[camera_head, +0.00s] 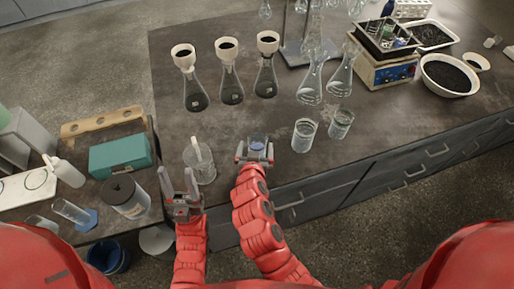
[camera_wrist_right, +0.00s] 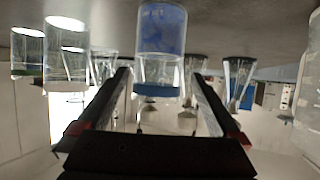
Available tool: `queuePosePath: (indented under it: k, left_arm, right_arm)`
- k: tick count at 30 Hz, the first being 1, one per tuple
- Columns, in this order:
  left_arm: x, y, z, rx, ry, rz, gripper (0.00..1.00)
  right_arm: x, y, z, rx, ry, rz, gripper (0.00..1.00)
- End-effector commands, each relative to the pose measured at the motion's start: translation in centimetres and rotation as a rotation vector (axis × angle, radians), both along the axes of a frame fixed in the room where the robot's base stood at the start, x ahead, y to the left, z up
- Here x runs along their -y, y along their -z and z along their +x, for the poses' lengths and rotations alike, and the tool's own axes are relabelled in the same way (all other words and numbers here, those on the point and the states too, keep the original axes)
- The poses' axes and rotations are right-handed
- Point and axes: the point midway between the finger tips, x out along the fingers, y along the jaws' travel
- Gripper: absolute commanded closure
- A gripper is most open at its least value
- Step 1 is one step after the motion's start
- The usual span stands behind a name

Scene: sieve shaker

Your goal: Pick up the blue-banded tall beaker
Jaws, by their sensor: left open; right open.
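The blue-banded tall beaker (camera_head: 257,142) stands upright near the front edge of the bench. It is clear glass with blue on it, and its lower part is partly hidden by my gripper in the head view. My right gripper (camera_head: 255,156) is open, with a finger on either side of the beaker. In the right wrist view, which is upside down, the beaker (camera_wrist_right: 161,40) appears centred between the two fingers (camera_wrist_right: 161,78), apart from both. My left gripper (camera_head: 179,184) is open and empty in front of a beaker with a white rod (camera_head: 203,162).
Two glass beakers (camera_head: 304,134) (camera_head: 341,122) stand to the right. Several flasks, three with dark-filled funnels (camera_head: 227,48), stand behind. A sieve shaker (camera_head: 387,68) and a white bowl (camera_head: 446,76) are at the back right. A teal box (camera_head: 120,155) is left.

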Motion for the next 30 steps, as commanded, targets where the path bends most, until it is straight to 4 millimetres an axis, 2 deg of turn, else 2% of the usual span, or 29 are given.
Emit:
queuePosePath:
  k: [7,12,22,23,30]
  left_arm:
    - [0.0,-2.3,0.0,0.000,0.000,0.000,0.50]
    - [0.0,-2.7,0.0,0.000,0.000,0.000,0.50]
    - [0.0,-2.7,0.0,0.000,0.000,0.000,0.50]
    - [0.0,-2.7,0.0,0.000,0.000,0.000,0.50]
    - [0.0,-2.7,0.0,0.000,0.000,0.000,0.50]
  right_arm:
    - [0.6,0.7,2.5,-0.003,0.002,-0.002,0.00]
    - [0.6,1.7,4.0,-0.001,0.001,0.000,0.00]
    - [0.6,2.1,4.5,0.000,0.001,0.002,0.00]
    - [0.6,2.1,4.5,0.000,0.001,0.002,0.04]
    - [0.6,2.1,4.5,0.000,0.000,0.001,0.47]
